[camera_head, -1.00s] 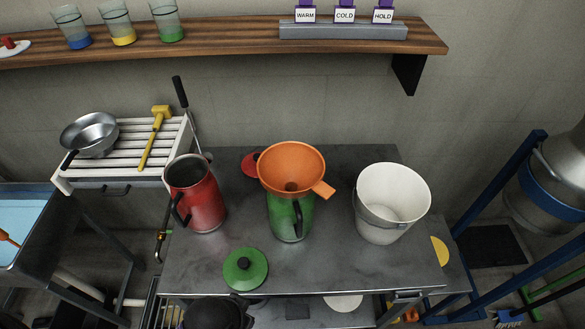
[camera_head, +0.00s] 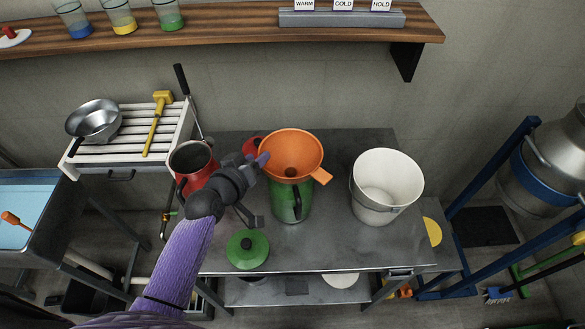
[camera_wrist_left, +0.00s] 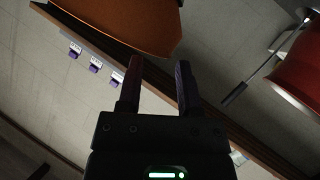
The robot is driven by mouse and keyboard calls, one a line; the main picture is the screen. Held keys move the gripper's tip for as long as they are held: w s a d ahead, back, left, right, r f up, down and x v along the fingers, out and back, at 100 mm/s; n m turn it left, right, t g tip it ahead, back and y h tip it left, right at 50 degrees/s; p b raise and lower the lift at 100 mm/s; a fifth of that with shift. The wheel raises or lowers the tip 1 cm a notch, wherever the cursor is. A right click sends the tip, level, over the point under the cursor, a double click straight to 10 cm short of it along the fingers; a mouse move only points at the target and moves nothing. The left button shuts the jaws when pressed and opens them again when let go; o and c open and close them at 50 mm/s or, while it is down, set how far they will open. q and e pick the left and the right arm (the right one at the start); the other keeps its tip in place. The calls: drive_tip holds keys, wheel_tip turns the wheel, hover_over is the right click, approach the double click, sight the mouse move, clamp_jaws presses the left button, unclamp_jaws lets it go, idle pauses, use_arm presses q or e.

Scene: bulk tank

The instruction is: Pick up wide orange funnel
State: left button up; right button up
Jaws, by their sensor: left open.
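The wide orange funnel (camera_head: 291,152) sits mouth-up in the top of a green jug (camera_head: 284,203) on the metal table, its tab pointing to the lower right. My left gripper (camera_head: 262,190) is just left of the funnel and jug, open and empty. In the left wrist view the two fingers (camera_wrist_left: 157,88) stand apart with nothing between them, and the funnel's orange side (camera_wrist_left: 125,22) fills the top, beyond the fingertips. Whether a finger touches the funnel is not clear. My right gripper is not in view.
A red jug (camera_head: 190,160) stands left of my gripper, partly behind it. A green lid (camera_head: 246,249) lies in front. A white bucket (camera_head: 387,185) stands right of the funnel on the metal table (camera_head: 335,245). A slatted rack (camera_head: 128,137) is at the left.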

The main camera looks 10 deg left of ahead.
use_arm(q)
drive_tip(key=x, duration=0.2)
drive_tip(key=b+x, duration=0.1)
drive_tip(key=x, duration=0.1)
drive_tip(key=shift+w+f, duration=0.25)
drive_tip(key=shift+f, duration=0.1)
drive_tip(key=shift+s+a+r, duration=0.1)
drive_tip(key=shift+c, duration=0.6)
clamp_jaws()
